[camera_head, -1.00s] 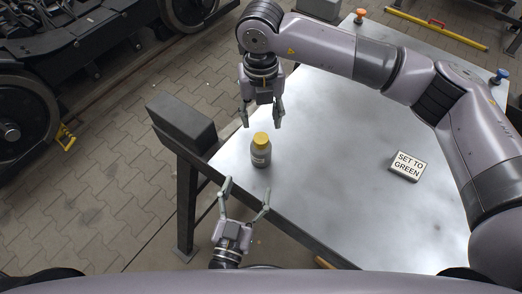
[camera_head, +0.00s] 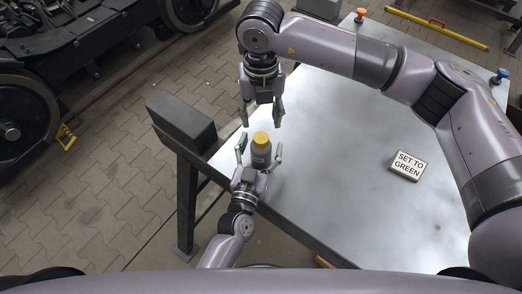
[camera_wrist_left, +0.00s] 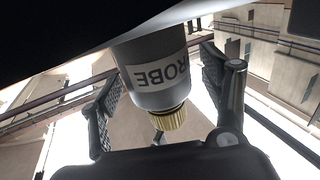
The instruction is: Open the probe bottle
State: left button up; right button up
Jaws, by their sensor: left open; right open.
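The probe bottle (camera_head: 261,155) stands upright on the metal table near its left edge, grey with a yellow cap (camera_head: 260,138) on top. In the left wrist view the bottle (camera_wrist_left: 158,75) shows its label with "ROBE" readable, and the ribbed yellow cap (camera_wrist_left: 167,119). My left gripper (camera_head: 259,150) is open, with its fingers on either side of the bottle body; I cannot tell whether they touch it. My right gripper (camera_head: 262,118) is open and empty, pointing down just above and behind the cap.
The metal table (camera_head: 340,190) is mostly bare. A "SET TO GREEN" block (camera_head: 408,165) lies to the right. An orange knob (camera_head: 360,15) and a blue knob (camera_head: 500,76) are at the far edges. A dark beam (camera_head: 181,122) stands beside the table's left edge.

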pick_arm(q)
jog(key=shift+c, duration=0.5)
grip_shut()
dwell(0.4)
